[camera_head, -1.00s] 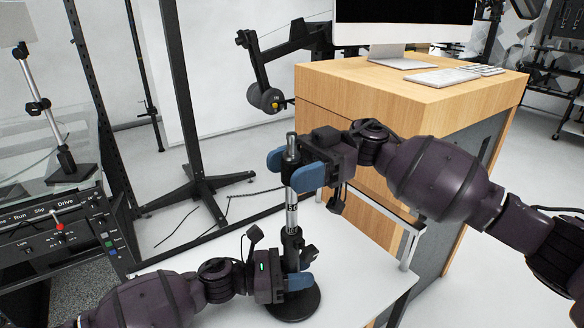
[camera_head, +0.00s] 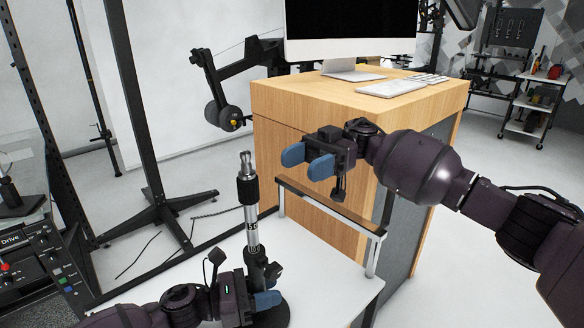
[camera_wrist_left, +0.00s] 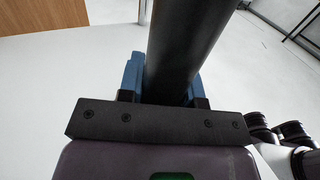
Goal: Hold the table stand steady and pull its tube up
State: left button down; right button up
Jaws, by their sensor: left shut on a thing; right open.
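The table stand (camera_head: 256,256) is upright on the white table, its round black base partly hidden behind my left gripper. Its silver tube (camera_head: 251,217) rises from the black lower column, with a black collar and a metal tip on top. My left gripper (camera_head: 262,298) is shut on the stand's lower black column. In the left wrist view the dark column (camera_wrist_left: 185,50) stands between the blue fingers. My right gripper (camera_head: 306,160) is open and empty, to the right of the tube's top and apart from it.
The white table (camera_head: 330,281) has free room right of the stand. A low rail (camera_head: 330,206) stands at its far right edge. Behind is a wooden cabinet (camera_head: 285,104) with a monitor (camera_head: 350,22) and keyboard. A black frame post (camera_head: 135,100) and a control panel (camera_head: 40,265) are at left.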

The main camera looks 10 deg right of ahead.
dwell(0.3)
pick_arm(q)
jog(key=c, duration=0.7)
grip_release()
jog(key=shift+a, duration=0.15)
